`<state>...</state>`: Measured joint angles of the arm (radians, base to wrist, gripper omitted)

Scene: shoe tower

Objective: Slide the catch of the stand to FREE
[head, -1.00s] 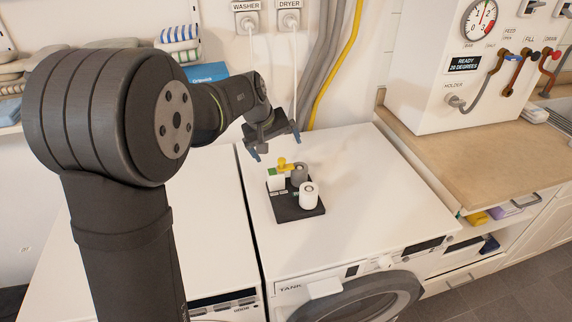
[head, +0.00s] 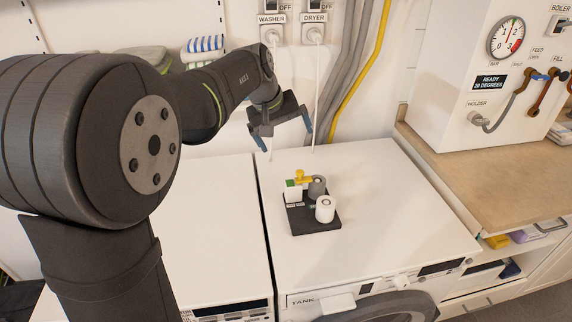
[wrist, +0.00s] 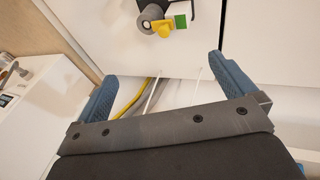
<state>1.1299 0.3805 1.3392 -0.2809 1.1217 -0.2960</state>
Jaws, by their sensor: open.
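The stand is a dark base plate (head: 318,227) on the white machine top, carrying a white cylinder (head: 325,210), a grey cylinder (head: 317,185) and a small white block with a green patch (head: 292,184). Its yellow catch (head: 302,177) sits at the top by the green patch. In the wrist view, the yellow catch (wrist: 162,29) and green patch (wrist: 181,21) show at the top edge, and the stand is partly cut off. The lettering is too small to read. My gripper (head: 287,139) is open and empty, above and behind the stand, apart from it.
The wall with cables and the WASHER and DRYER sockets (head: 314,35) is close behind my gripper. A white boiler box (head: 455,95) with a gauge and levers stands on the counter at right. The machine top (head: 390,215) is clear around the stand.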

